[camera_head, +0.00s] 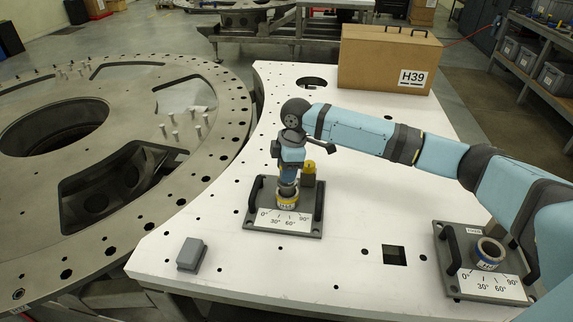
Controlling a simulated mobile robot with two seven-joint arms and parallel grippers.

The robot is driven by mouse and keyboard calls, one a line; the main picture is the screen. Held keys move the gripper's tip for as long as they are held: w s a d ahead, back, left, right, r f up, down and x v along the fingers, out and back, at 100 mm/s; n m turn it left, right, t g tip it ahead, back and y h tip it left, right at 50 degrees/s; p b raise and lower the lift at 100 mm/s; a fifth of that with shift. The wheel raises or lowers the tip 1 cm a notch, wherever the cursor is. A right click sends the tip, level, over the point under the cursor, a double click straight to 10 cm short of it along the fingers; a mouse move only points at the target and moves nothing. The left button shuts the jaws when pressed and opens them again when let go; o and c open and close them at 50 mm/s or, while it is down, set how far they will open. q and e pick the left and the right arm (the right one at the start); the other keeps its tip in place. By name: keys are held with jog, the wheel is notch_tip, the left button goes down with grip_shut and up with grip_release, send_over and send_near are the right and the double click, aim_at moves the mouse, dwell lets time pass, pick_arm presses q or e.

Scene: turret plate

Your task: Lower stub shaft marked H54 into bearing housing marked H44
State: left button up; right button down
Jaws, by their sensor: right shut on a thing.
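My right gripper (288,181) points straight down over the left fixture plate (256,221). It is shut on a small metallic stub shaft (288,189), mostly hidden by the fingers. The shaft's lower end is at the mouth of a round bearing housing (287,202) with a yellow and white band; I cannot tell how deep it sits. A degree scale lies in front of the housing. A second ring-shaped housing (489,254) stands open on the right fixture plate (450,266). The markings on shaft and housings are too small to read. My left gripper is out of view.
A brass-coloured block (308,174) stands close behind the gripper. A grey block (191,254) lies on the white table (330,270) at front left. A cardboard box marked H39 (380,62) stands at the back. A large drilled ring (215,150) lies left.

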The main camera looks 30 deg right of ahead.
jog(key=shift+f, duration=1.4)
jog(key=c, duration=0.5)
grip_release()
jog(key=shift+c, duration=0.2)
jog(key=r, duration=0.4)
jog(key=d+r+b, duration=0.1)
jog(key=r, duration=0.7)
jog(key=shift+s+d+r, duration=0.3)
jog(key=shift+d+r, duration=0.05)
jog(key=shift+d, duration=0.05)
jog(key=shift+r, duration=0.5)
jog(key=shift+s+f, duration=0.1)
